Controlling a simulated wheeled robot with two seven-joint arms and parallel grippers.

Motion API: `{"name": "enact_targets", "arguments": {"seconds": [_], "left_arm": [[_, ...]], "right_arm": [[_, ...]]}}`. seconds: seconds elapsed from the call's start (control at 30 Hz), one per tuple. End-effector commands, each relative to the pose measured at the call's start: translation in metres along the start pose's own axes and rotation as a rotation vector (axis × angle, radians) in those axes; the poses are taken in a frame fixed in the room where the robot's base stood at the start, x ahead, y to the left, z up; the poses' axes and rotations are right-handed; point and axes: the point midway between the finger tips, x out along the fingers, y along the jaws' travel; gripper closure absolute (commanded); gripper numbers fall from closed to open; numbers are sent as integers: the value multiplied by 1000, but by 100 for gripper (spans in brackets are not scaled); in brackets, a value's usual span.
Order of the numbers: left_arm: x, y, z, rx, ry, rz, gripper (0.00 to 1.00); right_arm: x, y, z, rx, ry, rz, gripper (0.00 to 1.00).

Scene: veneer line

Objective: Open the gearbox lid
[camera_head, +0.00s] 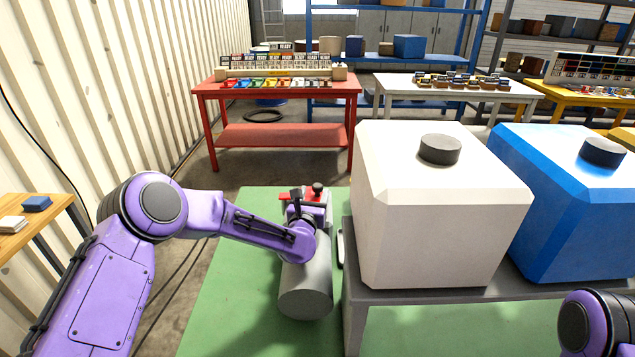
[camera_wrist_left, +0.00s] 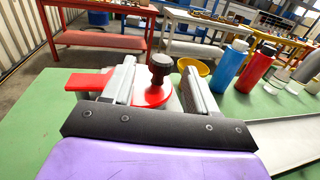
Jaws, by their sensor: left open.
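The gearbox is a grey body with a large grey cylinder (camera_head: 305,292) on the green surface, partly hidden by my left arm. Its round red lid (camera_wrist_left: 152,96) carries a dark upright knob (camera_wrist_left: 160,70); the knob also shows in the head view (camera_head: 318,188). A red tab (camera_wrist_left: 88,81) sticks out to the left of the lid. My left gripper (camera_wrist_left: 158,82) is open, with one finger on each side of the knob; a gap shows between the knob and the fingers. My right gripper is out of view.
A white block-shaped tank (camera_head: 440,220) and a blue one (camera_head: 565,225) with dark caps stand on a grey bench close to the right of my left gripper. In the wrist view, a yellow bowl (camera_wrist_left: 195,67), a blue bottle (camera_wrist_left: 228,68) and a red bottle (camera_wrist_left: 256,70) stand beyond the lid.

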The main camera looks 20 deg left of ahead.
Motion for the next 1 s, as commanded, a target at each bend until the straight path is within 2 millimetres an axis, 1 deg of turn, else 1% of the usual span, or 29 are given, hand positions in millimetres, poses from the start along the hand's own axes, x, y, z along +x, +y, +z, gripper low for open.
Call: {"name": "enact_targets", "arguments": {"seconds": [0.03,0.1,0.23,0.37,0.6,0.67,0.7,0.77,0.8,0.9,0.97,1.0], "left_arm": [[9,0,3,1,0,1,42],[21,-1,2,0,1,-1,42],[36,-2,1,0,0,-2,42],[42,-2,0,-2,0,-2,42],[43,-3,-1,-2,1,-3,42],[42,-3,-1,-2,1,-3,62],[42,-3,-1,-2,1,-3,75],[42,-3,-1,-2,1,-3,94],[42,-3,0,-2,1,-3,100],[43,-4,-2,-2,0,-2,100],[46,-10,-5,-1,-4,5,100],[48,-15,-7,0,-6,14,100]], "right_arm": [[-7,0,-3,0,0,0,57],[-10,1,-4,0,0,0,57],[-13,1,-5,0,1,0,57],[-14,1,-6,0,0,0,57],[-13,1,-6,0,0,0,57],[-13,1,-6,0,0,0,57],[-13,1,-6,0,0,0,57],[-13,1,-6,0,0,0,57],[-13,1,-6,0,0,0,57],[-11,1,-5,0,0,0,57],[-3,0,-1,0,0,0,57],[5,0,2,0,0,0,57]]}}
